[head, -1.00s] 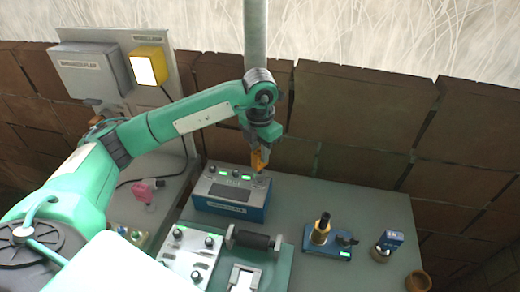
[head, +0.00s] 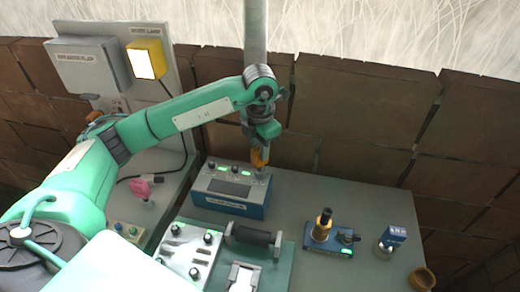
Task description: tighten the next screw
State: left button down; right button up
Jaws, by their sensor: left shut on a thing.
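A blue box with a grey top (head: 231,190) stands on the bench, with several dark screw heads or knobs and small green lights along its back edge. My left gripper (head: 259,160) points down at the box's back right corner. Its orange fingers are shut on a small grey part (head: 262,172) there, which looks like a screw head or knob; the fingers mostly hide it. My right gripper is not in view.
A green-based fixture with a dark roller (head: 254,236) and a pale knob panel (head: 188,250) stand in front. A blue-based brass post (head: 322,226), a small blue block (head: 396,236) and a brown cup (head: 421,280) stand right. Bare bench lies between them.

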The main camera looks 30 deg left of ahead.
pick_arm(q)
jog(key=m+b, duration=0.4)
jog(key=m, duration=0.2)
jog(key=shift+m+b, duration=0.55)
jog(key=shift+m, duration=0.35)
jog(key=shift+m+b, duration=0.3)
jog(key=shift+m, duration=0.1)
jog(key=shift+m+b, duration=0.6)
jog(key=shift+m, duration=0.4)
jog(key=shift+m+b, duration=0.65)
jog(key=shift+m, duration=0.35)
jog(key=shift+n, duration=0.4)
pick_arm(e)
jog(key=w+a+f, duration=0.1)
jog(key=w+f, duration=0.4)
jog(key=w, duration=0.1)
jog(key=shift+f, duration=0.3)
pick_arm(q)
jog(key=shift+r, duration=0.25)
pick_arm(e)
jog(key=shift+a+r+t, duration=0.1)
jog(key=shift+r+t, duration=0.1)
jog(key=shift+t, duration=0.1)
